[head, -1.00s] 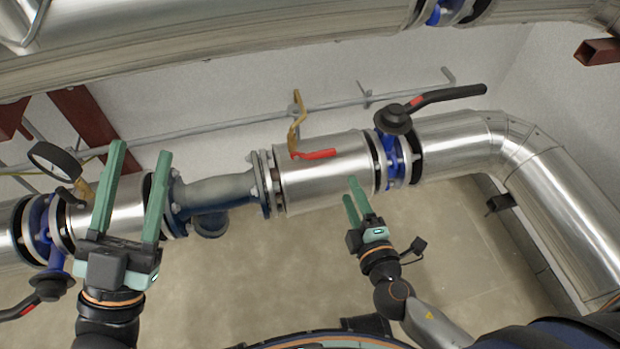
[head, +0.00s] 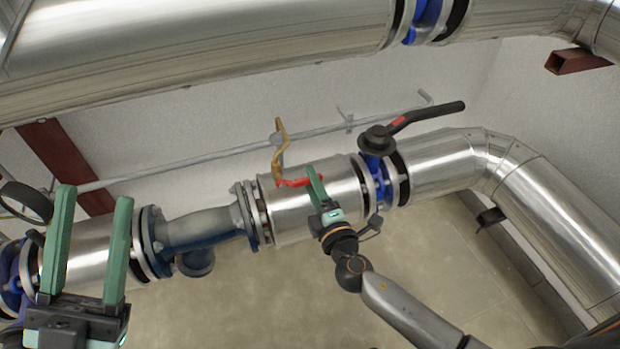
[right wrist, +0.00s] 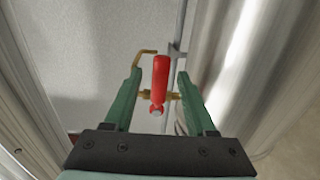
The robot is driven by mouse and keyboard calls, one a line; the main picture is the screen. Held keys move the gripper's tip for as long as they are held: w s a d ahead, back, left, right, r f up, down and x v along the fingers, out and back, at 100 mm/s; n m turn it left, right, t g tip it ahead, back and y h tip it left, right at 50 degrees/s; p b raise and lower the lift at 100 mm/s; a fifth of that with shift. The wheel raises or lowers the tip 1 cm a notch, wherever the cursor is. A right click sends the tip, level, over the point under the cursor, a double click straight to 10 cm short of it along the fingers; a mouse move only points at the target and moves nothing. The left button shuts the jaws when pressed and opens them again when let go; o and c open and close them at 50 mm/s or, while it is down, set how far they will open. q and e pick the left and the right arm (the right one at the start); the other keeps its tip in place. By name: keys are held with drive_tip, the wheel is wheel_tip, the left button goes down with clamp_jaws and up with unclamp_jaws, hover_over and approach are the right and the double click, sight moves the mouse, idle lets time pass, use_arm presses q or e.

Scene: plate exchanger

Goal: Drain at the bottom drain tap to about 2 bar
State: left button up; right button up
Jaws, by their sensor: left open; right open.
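The drain tap is a brass piece (head: 281,140) with a red lever (head: 291,183), at the silver-clad pipe section in the middle of the head view. In the right wrist view the red lever (right wrist: 160,80) stands between the two green fingers, with brass parts (right wrist: 147,94) behind it. My right gripper (head: 316,186) is open at the lever; I cannot tell whether a finger touches it. My left gripper (head: 92,222) is open and empty at the left, in front of the pipe.
A black-handled valve (head: 425,115) with a blue body stands right of the tap. A thick silver pipe (head: 200,50) crosses above, and another bends down at the right (head: 550,215). A thin grey pipe (head: 220,155) runs along the wall. The floor below is clear.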

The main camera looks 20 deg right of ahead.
drive_tip(key=shift+w, duration=0.9)
clamp_jaws()
idle(0.9)
